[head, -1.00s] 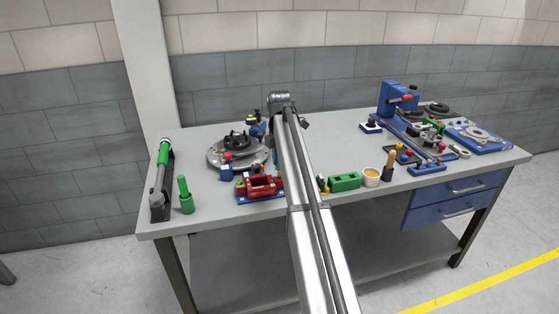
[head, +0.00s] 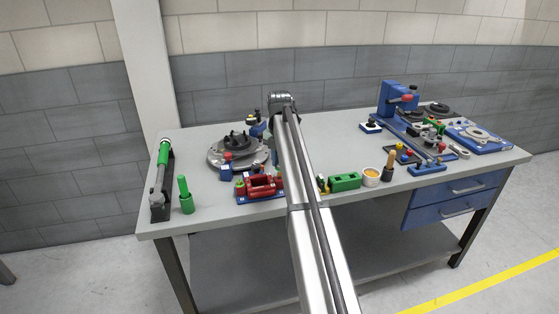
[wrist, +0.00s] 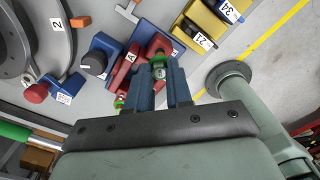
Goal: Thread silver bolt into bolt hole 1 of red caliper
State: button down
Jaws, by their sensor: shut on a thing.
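The red caliper (head: 260,184) sits on a blue base near the front left of the bench. In the wrist view the red caliper (wrist: 146,50) is partly hidden by my fingers and a blue part. My gripper (wrist: 159,82) shows there as two blue fingers, closed on a small silver bolt (wrist: 158,70). The bolt's head faces the camera, close to the red body. Its shank is hidden, so I cannot tell whether it is in a hole. In the head view my arm hides the gripper and bolt.
A disc assembly (head: 238,150) stands behind the caliper.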

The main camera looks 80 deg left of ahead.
jog(key=shift+n, duration=0.7)
jog(key=shift+n, duration=1.7)
jog(key=shift+f, duration=1.55)
jog(key=shift+d+f+m, duration=0.1)
jog(key=shift+m, duration=1.6)
jog(key=shift+f+m, duration=0.1)
jog(key=shift+m, duration=0.5)
jog(key=shift+d+m, duration=0.1)
jog(key=shift+m, duration=1.1)
